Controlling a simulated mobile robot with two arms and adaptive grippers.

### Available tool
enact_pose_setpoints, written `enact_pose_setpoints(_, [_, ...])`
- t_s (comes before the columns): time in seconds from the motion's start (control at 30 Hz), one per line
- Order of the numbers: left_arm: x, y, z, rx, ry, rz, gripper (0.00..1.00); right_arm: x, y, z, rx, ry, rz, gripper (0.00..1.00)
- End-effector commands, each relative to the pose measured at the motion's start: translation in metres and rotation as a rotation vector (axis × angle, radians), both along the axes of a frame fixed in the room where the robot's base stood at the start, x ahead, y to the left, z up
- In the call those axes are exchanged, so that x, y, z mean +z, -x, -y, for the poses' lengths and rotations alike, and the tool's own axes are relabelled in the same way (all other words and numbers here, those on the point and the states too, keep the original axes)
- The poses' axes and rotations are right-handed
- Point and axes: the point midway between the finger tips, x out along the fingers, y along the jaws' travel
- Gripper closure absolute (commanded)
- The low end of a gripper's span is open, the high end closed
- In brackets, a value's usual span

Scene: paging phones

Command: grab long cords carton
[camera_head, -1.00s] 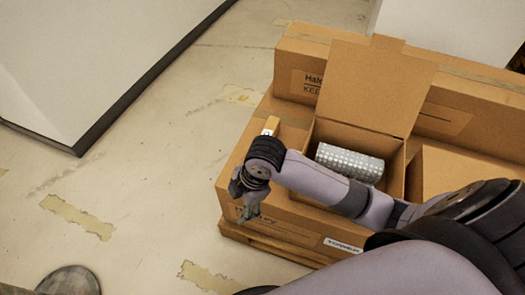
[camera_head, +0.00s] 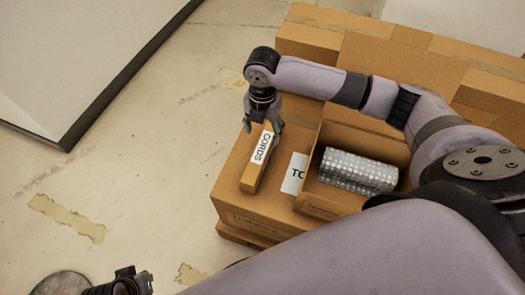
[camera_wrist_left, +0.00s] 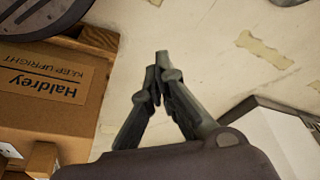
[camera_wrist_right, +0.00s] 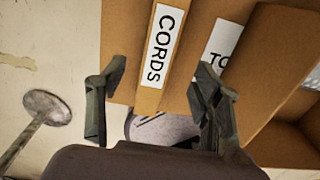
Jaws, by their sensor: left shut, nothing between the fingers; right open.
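The cords carton (camera_head: 250,177) is a long narrow brown box with a white CORDS label. It lies on top of a large cardboard box (camera_head: 262,214), near its left edge. My right gripper (camera_head: 263,127) is open above the far end of the cords carton. In the right wrist view the cords carton (camera_wrist_right: 151,96) shows between the open fingers (camera_wrist_right: 160,100), which appear apart from it. My left gripper (camera_wrist_left: 156,75) is shut and empty, out over the floor beside the cardboard boxes in the left wrist view.
An open carton (camera_head: 320,204) holding a silvery bubble-wrapped roll (camera_head: 358,171) stands just right of the cords carton. More large boxes (camera_head: 398,58) stand behind. The floor (camera_head: 150,150) to the left is clear up to a white block (camera_head: 70,50).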

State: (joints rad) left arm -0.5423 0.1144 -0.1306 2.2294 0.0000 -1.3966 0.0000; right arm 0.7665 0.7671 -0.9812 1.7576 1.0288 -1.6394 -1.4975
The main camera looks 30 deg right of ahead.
Motion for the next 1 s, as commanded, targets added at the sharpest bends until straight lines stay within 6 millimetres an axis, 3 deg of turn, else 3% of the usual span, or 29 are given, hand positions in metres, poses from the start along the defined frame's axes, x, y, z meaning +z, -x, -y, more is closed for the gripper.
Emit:
enact_pose_setpoints(0.1, [0.019, 0.003, -0.001, 0.001, 0.001, 0.014, 1.00, -0.023, 0.001, 0.000, 0.000, 0.000, -0.001, 0.40])
enact_pose_setpoints(0.3, [0.051, 0.012, -0.003, 0.003, 0.001, 0.030, 1.00, -0.050, 0.000, 0.000, 0.000, -0.001, -0.001, 0.40])
enact_pose_setpoints(0.63, [0.047, 0.014, -0.003, 0.004, 0.000, 0.031, 1.00, -0.079, 0.001, -0.001, 0.000, -0.001, 0.000, 0.40])
enact_pose_setpoints(0.8, [0.033, 0.014, -0.003, 0.004, 0.001, 0.032, 1.00, -0.108, 0.002, -0.001, -0.001, 0.000, 0.000, 0.40])
enact_pose_setpoints(1.0, [0.042, -0.017, 0.006, -0.007, 0.030, 0.171, 1.00, -0.120, 0.002, -0.001, 0.001, -0.001, 0.001, 0.40])
